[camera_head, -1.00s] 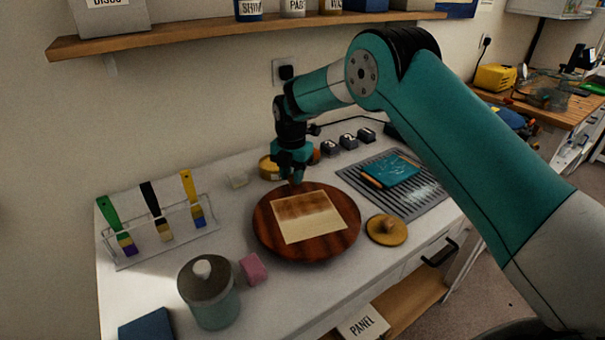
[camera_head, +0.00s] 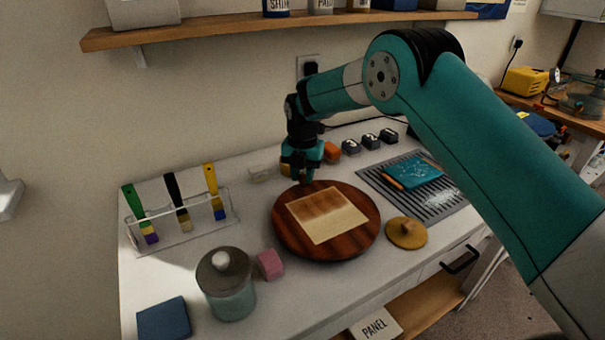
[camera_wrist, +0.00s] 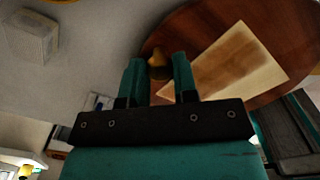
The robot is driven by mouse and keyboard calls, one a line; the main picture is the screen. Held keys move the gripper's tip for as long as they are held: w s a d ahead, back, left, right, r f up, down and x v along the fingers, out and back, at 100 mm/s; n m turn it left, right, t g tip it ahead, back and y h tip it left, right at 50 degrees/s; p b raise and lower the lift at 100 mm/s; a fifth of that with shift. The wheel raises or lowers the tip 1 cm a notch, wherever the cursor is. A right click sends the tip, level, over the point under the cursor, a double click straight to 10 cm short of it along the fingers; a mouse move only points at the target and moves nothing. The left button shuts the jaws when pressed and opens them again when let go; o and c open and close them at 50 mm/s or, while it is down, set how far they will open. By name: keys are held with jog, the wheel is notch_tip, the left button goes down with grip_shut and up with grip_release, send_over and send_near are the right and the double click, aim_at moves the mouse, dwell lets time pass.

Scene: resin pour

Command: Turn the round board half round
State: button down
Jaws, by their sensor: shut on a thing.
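The round board (camera_head: 283,222) is a dark reddish-brown wooden disc lying on the white bench. A pale rectangular panel with brown bands (camera_head: 327,215) lies on it, set at an angle. My gripper (camera_head: 306,180) is at the board's back edge, pointing down. In the wrist view my gripper's two fingers (camera_wrist: 158,70) are shut on a small yellowish knob (camera_wrist: 158,60) at the rim of the round board (camera_wrist: 193,28). The fingers hide the knob in the head view. The panel also shows in the wrist view (camera_wrist: 240,65).
A lidded jar (camera_head: 228,290), a pink block (camera_head: 269,264) and a brush rack (camera_head: 182,235) stand left of the board. Small dark blocks (camera_head: 370,141) stand behind.

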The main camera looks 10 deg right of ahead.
jog(key=c, duration=0.9)
grip_release()
notch_tip(320, 180, up, 17)
jog(key=b, duration=0.2)
jog(key=shift+r, duration=0.2)
jog(key=s+d+r+m+y, duration=0.1)
jog(key=s+r+m, duration=0.1)
jog(key=s+m, duration=0.5)
jog(key=s+d+r+m+y, duration=0.1)
jog(key=s+r+m, duration=0.25)
jog(key=s, duration=0.65)
jog(key=s+f+m+y, duration=0.1)
jog(key=s+f+m, duration=0.1)
jog(key=s+m, duration=0.4)
jog(key=s+d+f+m+y, duration=0.1)
jog(key=s+f+m, duration=0.2)
jog(key=s+m, duration=0.4)
jog(key=s, duration=0.9)
jog(key=shift+s, duration=0.4)
